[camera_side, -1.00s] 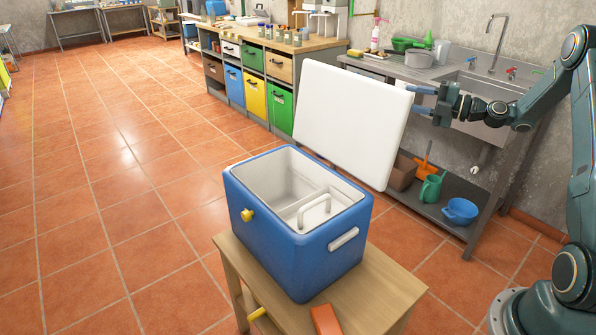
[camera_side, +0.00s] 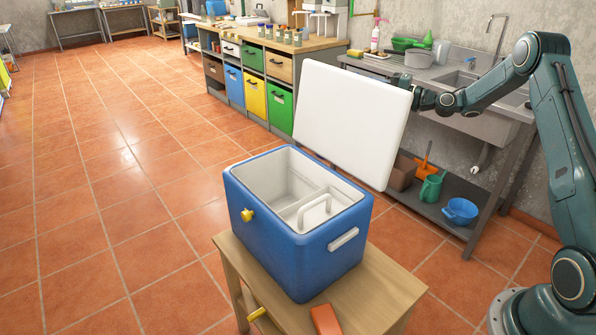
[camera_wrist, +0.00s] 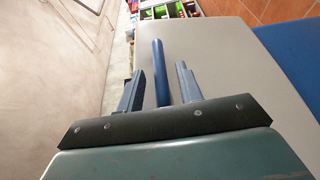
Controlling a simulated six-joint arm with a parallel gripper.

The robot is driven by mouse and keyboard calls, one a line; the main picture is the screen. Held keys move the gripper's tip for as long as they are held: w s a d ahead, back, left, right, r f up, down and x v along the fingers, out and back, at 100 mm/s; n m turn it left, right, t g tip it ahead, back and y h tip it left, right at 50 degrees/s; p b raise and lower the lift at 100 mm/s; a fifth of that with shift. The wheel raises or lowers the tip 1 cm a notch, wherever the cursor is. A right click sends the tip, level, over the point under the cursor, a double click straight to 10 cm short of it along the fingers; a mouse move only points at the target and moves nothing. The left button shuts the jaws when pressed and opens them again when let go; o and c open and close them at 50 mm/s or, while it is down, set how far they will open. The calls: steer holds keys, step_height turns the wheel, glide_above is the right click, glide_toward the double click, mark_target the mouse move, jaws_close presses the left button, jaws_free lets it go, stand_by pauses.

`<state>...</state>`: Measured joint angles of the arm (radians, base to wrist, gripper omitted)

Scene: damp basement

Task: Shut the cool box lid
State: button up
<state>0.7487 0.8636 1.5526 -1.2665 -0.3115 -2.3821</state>
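The blue cool box (camera_side: 300,245) stands on a small wooden table, its white inside open to view. Its large white lid (camera_side: 350,120) stands up steeply behind the box, open. My gripper (camera_side: 424,98) is at the lid's upper right edge, its fingers hidden behind the lid in the side view. In the wrist view my gripper (camera_wrist: 160,68) has two fingers apart, with a blue rod between them and narrow gaps either side. The pale lid (camera_wrist: 225,75) fills the area beyond and right of the fingers. I cannot tell whether anything touches it.
The wooden table (camera_side: 385,290) carries an orange-red block (camera_side: 326,319) in front of the box. A yellow knob (camera_side: 247,215) juts from the box. A sink bench (camera_side: 480,130) stands behind the lid and arm. The tiled floor at left is clear.

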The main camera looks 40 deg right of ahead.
steer(key=shift+w+a, duration=0.25)
steer(key=shift+w, duration=0.3)
steer(key=shift+c, duration=0.5)
jaws_close()
steer(key=shift+a+r, duration=0.1)
